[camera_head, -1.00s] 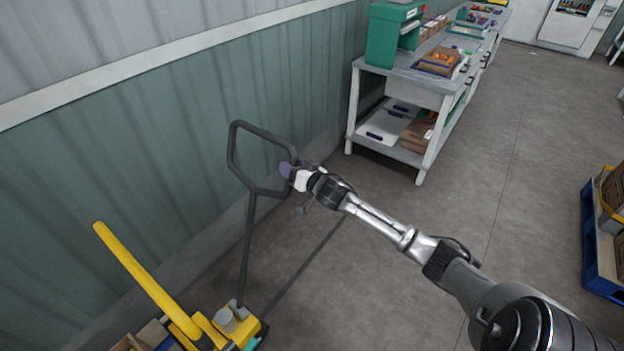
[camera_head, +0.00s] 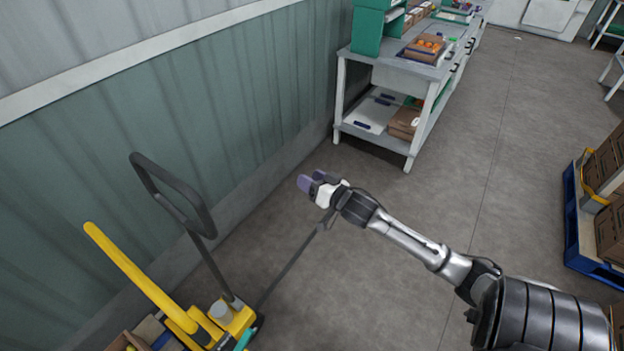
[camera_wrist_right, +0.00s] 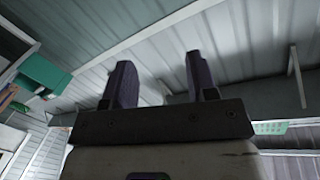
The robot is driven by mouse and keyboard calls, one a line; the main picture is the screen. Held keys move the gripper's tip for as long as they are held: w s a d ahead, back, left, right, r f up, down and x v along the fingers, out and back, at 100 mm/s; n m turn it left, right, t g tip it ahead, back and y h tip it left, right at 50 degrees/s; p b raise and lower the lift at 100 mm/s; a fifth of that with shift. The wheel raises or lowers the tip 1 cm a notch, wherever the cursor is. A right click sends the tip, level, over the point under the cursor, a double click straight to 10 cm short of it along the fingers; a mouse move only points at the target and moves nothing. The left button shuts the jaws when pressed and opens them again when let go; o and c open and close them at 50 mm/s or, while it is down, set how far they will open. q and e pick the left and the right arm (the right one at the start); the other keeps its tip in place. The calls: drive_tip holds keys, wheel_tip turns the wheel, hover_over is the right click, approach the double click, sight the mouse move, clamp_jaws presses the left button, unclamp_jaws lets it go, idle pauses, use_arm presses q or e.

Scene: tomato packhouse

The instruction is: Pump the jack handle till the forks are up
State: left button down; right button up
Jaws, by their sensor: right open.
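The jack handle is a dark grey loop (camera_head: 175,195) on a long shaft (camera_head: 217,268). It rises from the yellow jack body (camera_head: 232,322) at the lower left and leans to the left, toward the wall. My right gripper (camera_head: 312,182) is to the right of the loop, clearly apart from it. In the right wrist view its two dark fingers (camera_wrist_right: 159,84) stand apart with nothing between them. The forks cannot be made out. My left gripper is not in view.
A yellow curved bar (camera_head: 130,270) stands left of the handle near the corrugated wall (camera_head: 90,160). A workbench (camera_head: 408,75) with trays is at the back. A blue pallet (camera_head: 590,262) with boxes is at the right. The floor between is clear.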

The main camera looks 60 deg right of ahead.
idle(0.7)
drive_tip(key=s+f+n+g+h, duration=0.2)
drive_tip(key=s+f+n+g, duration=0.3)
drive_tip(key=n+g, duration=0.2)
drive_tip(key=s+a+f+n+g+y, duration=0.1)
drive_tip(key=s+a+f+g+y, duration=0.15)
drive_tip(key=s+a, duration=0.55)
drive_tip(key=s+a+f+g+y, duration=0.2)
drive_tip(key=s+a+f, duration=0.25)
drive_tip(key=a, duration=0.75)
drive_tip(key=s+a+f+n+g+y, duration=0.1)
drive_tip(key=s+a+f+g+y, duration=0.15)
drive_tip(key=s+a, duration=0.6)
wheel_tip(320, 180, up, 33)
drive_tip(key=w+a+h+p, duration=0.1)
drive_tip(key=p, duration=3.2)
drive_tip(key=shift+w+a+f+t, duration=0.15)
drive_tip(key=shift+w+f+t, duration=0.05)
drive_tip(key=shift+t, duration=0.2)
